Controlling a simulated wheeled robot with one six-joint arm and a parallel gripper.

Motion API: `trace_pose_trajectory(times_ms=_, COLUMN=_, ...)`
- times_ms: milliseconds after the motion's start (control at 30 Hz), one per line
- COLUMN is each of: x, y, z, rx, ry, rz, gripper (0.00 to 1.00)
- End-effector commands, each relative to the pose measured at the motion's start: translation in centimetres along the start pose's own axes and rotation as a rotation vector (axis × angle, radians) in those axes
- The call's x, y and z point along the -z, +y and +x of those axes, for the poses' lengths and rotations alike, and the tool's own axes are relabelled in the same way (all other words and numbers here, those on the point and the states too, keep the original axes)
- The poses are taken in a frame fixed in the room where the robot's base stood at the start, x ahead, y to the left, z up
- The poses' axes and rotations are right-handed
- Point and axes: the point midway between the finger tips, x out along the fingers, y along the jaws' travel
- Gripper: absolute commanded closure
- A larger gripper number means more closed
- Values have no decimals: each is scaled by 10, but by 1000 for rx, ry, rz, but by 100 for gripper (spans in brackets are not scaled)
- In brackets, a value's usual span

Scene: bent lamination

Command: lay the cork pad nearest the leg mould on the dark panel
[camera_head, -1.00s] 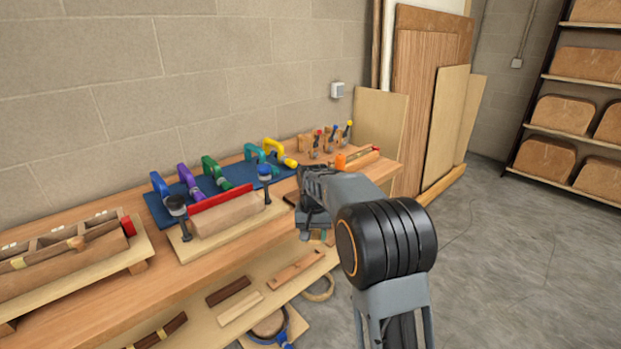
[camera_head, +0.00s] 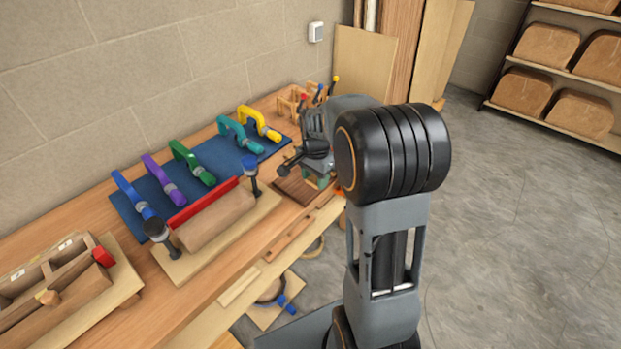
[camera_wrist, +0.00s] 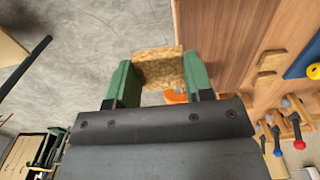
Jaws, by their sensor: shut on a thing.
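In the wrist view the green fingers of my gripper (camera_wrist: 158,76) are shut on a cork pad (camera_wrist: 160,66), a speckled tan block held between them. In the head view my gripper (camera_head: 320,181) is over the right part of the dark panel (camera_head: 294,191), a brown board near the bench's front edge; the pad is hidden there. Whether it touches the panel I cannot tell. A rounded wooden mould (camera_head: 215,219) with a red strip stands left of the panel; I cannot tell if it is the leg mould. Two tan pads (camera_wrist: 271,60) lie on the bench in the wrist view.
A blue mat (camera_head: 205,162) with several coloured clamps lies behind the mould. A wooden tool rack (camera_head: 291,103) stands at the bench's back right. A long wooden form (camera_head: 60,315) sits at front left. Open floor (camera_head: 510,240) lies to the right.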

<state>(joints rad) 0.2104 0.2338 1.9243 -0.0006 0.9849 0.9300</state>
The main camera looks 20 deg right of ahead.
Motion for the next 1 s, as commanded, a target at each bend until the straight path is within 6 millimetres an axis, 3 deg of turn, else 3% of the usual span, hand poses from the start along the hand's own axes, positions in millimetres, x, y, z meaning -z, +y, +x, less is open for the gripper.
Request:
trace_pose_trajectory(times_ms=100, x=16, y=-19, z=17, rx=-4, ry=-3, rz=1, gripper=74)
trace_pose_trajectory(times_ms=400, x=37, y=-42, z=54, rx=0, ry=0, rz=2, gripper=74)
trace_pose_trajectory(times_ms=667, x=42, y=-48, z=63, rx=0, ry=0, rz=3, gripper=74)
trace_pose_trajectory(times_ms=1000, x=43, y=-50, z=97, rx=0, ry=0, rz=3, gripper=74)
